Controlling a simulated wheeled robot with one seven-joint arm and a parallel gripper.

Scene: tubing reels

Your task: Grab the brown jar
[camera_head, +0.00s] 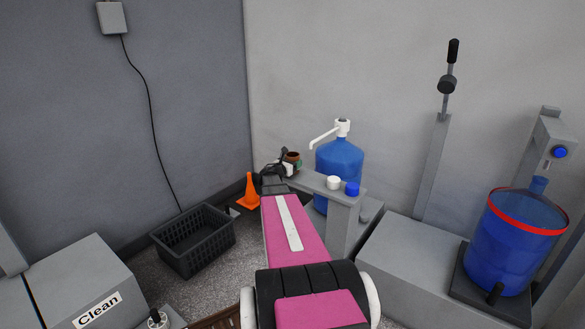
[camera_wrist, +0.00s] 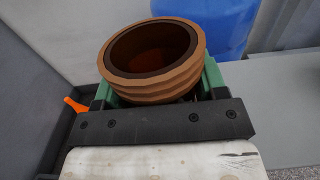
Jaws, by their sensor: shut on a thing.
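The brown jar (camera_wrist: 155,62) fills the upper middle of the wrist view. It is round, ribbed and open at the top, with a dark inside. My gripper (camera_wrist: 155,92) is shut on it, with a green finger pad at each side of the jar. In the head view the jar (camera_head: 293,158) is small, at the end of my outstretched arm, partly hidden by my gripper (camera_head: 284,164). It is near the left end of a grey ledge. I cannot tell whether its base touches anything.
A blue water bottle with a white pump (camera_head: 340,158) stands close to the right of the jar. A white cap (camera_head: 333,182) and a blue cap (camera_head: 352,188) sit on the grey ledge (camera_head: 318,184).

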